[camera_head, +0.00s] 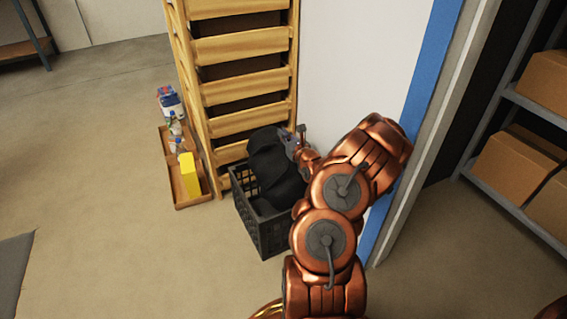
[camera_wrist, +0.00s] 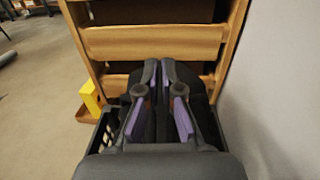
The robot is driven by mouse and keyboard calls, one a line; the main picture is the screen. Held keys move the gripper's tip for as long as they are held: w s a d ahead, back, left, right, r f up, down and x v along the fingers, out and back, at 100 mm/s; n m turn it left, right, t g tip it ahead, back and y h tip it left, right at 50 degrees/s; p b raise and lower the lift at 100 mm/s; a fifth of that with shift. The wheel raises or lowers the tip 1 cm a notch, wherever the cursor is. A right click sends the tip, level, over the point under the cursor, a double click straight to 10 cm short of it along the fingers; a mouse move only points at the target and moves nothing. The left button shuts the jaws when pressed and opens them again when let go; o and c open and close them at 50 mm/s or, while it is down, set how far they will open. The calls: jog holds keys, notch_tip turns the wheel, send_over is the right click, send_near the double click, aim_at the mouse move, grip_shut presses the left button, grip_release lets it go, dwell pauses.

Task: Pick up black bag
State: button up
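The black bag (camera_head: 273,172) is a dark, lumpy, soft-looking shape. It rises above the rim of a black crate (camera_head: 262,232), with its lower part inside the crate. My gripper (camera_head: 287,143) is at the upper right of the bag in the head view. In the wrist view my gripper (camera_wrist: 159,78) shows two dark fingers with purple pads, their tips close together, with dark bag material (camera_wrist: 203,103) around them. The fingers look shut on the bag's upper part. The exact contact is hidden in the dark.
A wooden rack (camera_head: 243,48) stands right behind the crate. A wooden tray (camera_head: 188,202) with a yellow box (camera_head: 189,176) and bottles lies to the left. A white wall with a blue edge (camera_head: 432,65) is close on the right.

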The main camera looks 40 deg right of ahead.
jog(key=o, duration=1.1)
jog(key=shift+s, duration=0.1)
